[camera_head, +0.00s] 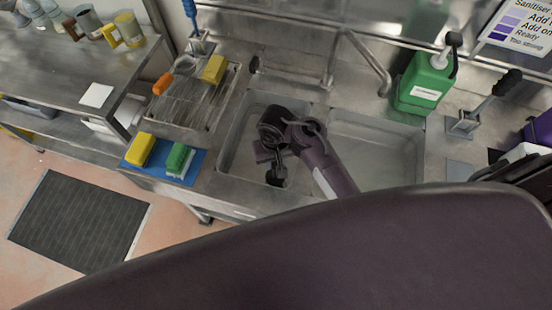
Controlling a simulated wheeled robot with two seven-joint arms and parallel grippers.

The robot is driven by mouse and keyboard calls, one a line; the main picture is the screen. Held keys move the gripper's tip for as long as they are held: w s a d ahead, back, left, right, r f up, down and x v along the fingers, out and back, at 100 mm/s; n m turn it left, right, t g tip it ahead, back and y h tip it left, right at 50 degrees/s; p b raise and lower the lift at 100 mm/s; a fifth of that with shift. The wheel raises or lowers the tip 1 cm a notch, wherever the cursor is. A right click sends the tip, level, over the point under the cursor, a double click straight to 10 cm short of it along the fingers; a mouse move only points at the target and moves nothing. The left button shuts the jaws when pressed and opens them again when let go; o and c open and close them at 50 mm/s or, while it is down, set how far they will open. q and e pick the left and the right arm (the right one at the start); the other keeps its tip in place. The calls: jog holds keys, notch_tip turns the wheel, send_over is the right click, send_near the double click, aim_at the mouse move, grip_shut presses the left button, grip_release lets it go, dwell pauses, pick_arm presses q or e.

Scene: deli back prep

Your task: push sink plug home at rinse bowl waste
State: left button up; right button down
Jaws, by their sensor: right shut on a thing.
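My right gripper (275,172) reaches down into the left sink bowl (236,160), a steel basin in the middle of the view. It is shut, with a small dark thing at its fingertips that I take to be the sink plug. The plug's outline merges with the dark fingers. The waste hole is hidden under the gripper and wrist, so I cannot tell whether the plug touches it. My left gripper is not in view.
A second, empty bowl (375,150) lies to the right, with a tap (330,65) behind. A wire rack (200,100) and a blue mat (163,174) with yellow and green sponges are left. A green bottle (425,85) and a black-handled tool (485,105) stand right.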

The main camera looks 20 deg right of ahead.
jog(key=shift+s+r, duration=0.1)
jog(key=shift+s, duration=0.25)
jog(key=shift+f+b, duration=0.6)
jog(key=shift+f, duration=0.35)
jog(key=shift+f+b, duration=0.5)
jog(key=shift+f, duration=0.75)
jog(key=shift+f, duration=0.3)
